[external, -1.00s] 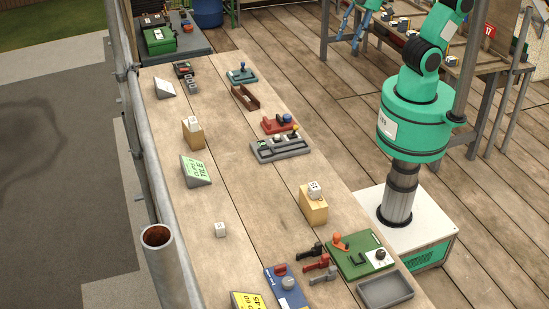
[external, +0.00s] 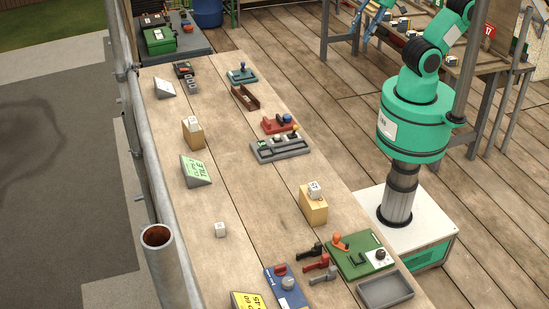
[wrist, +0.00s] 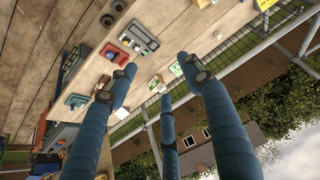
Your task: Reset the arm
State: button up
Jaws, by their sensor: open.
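My gripper (wrist: 158,82) is open and empty in the wrist view. Its three blue fingers are spread apart, with the bench behind and beyond them. In the external view, part of my gripper (external: 371,18) shows at the top edge, over the deck beyond the bench's right side; the rest is cut off. My green arm (external: 418,100) stands on its white base, right of the bench, with its upper part running out of the frame.
The long wooden bench (external: 236,185) carries dice on blocks, a white die (external: 220,230), a green board (external: 360,256), a grey tray (external: 385,290) and a green sign (external: 196,170). A metal rail (external: 133,110) runs along its left. A second table (external: 430,50) stands upper right.

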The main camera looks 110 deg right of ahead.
notch_tip(320, 180, down, 7)
jog(key=b, duration=0.6)
jog(key=shift+r, duration=0.15)
